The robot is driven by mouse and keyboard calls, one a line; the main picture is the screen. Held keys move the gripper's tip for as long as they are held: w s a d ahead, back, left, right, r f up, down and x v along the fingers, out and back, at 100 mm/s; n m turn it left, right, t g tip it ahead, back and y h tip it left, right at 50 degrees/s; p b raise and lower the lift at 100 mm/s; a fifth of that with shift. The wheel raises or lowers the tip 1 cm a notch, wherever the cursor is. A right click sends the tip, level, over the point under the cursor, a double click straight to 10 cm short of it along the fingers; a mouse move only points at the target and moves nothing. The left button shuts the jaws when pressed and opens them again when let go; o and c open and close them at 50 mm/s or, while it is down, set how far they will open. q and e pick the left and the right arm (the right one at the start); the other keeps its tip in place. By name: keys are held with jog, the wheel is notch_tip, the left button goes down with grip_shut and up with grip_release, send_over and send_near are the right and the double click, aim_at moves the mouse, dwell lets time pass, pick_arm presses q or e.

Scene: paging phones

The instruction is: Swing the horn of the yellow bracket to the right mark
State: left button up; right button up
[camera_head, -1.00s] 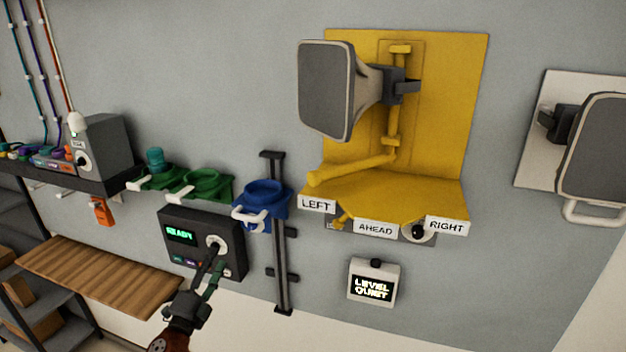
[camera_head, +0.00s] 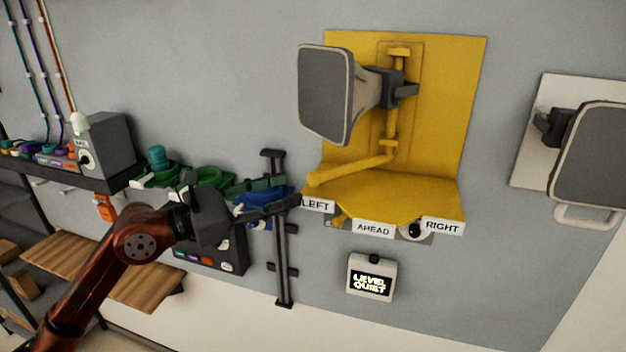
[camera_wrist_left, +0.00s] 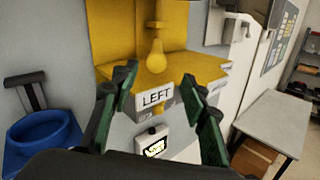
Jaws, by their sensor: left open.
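The yellow bracket (camera_head: 455,100) is fixed to the wall. Its grey horn (camera_head: 326,95) hangs on an upright yellow post and faces left. A yellow lever (camera_head: 350,170) runs from the post to a round end above the LEFT label (camera_head: 317,204). The AHEAD label (camera_head: 374,229) and RIGHT label (camera_head: 443,226) follow along the shelf edge. My left gripper (camera_head: 291,191) is open and empty, just left of the lever's end. In the left wrist view the lever's round end (camera_wrist_left: 156,62) shows beyond and between the open fingers (camera_wrist_left: 158,88). My right gripper is not in view.
A blue holder (camera_head: 262,200) on a black rail (camera_head: 283,265) lies partly behind my left gripper. Green holders (camera_head: 213,177) are farther left. A small LEVEL QUIET display (camera_head: 371,276) hangs below the bracket. Another horn (camera_head: 595,155) is at far right.

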aim_at(310, 181)
pick_arm(q)
jog(key=p+x, duration=0.3)
jog(key=x, duration=0.3)
jog(key=shift+w+d+r, duration=0.1)
jog(key=shift+w, duration=0.2)
jog(key=shift+w+d, duration=0.35)
jog(key=shift+d, duration=0.15)
jog(key=shift+c, duration=0.3)
jog(key=c, duration=0.5)
grip_shut()
